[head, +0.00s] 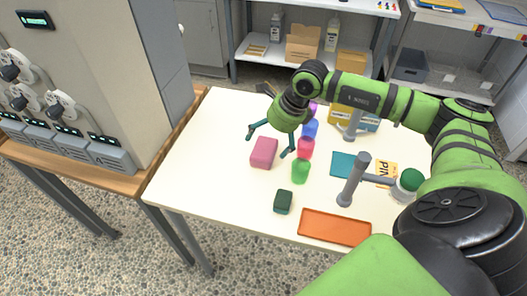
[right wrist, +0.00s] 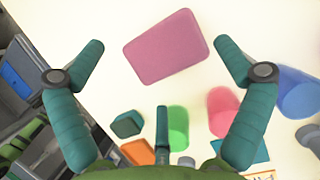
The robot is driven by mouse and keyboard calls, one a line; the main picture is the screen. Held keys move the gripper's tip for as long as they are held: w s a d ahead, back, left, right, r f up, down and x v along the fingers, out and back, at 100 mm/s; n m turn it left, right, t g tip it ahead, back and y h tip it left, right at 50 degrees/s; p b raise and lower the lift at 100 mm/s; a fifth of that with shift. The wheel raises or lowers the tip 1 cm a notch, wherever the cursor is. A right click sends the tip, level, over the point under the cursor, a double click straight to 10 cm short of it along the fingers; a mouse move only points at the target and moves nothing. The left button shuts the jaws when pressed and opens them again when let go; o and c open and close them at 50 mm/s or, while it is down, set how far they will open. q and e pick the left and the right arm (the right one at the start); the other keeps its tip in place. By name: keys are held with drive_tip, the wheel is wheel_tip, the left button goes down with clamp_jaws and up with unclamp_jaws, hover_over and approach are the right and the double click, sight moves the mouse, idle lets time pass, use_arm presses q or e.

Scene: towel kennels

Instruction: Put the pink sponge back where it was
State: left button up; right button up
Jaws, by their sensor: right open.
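The pink sponge (head: 264,152) lies flat on the white table, left of a row of coloured cups. In the right wrist view the sponge (right wrist: 166,46) shows whole, turned at an angle, between and partly beyond my fingertips. My right gripper (head: 270,144) is open and empty, with its fingers pointing down just above and behind the sponge. In the right wrist view the gripper (right wrist: 160,45) has its fingers spread wide, and neither visibly touches the sponge. My left gripper is not in view.
Green (head: 301,171), pink (head: 306,148) and blue (head: 310,128) cups stand close on the right. A dark green block (head: 283,201) and an orange tray (head: 335,228) lie nearer the front. A grey post (head: 352,181) stands further right. The table's left part is clear.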

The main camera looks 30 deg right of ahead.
sight(265, 148)
drive_tip(key=p+x, duration=0.1)
drive_tip(key=x, duration=0.3)
drive_tip(key=shift+s+d+f+p, duration=0.1)
drive_tip(key=shift+d+f+p, duration=0.05)
drive_tip(key=shift+f+p, duration=0.2)
drive_tip(key=shift+f, duration=0.4)
drive_tip(key=c, duration=0.9)
drive_tip(key=shift+r, duration=0.1)
drive_tip(key=shift+c, duration=0.2)
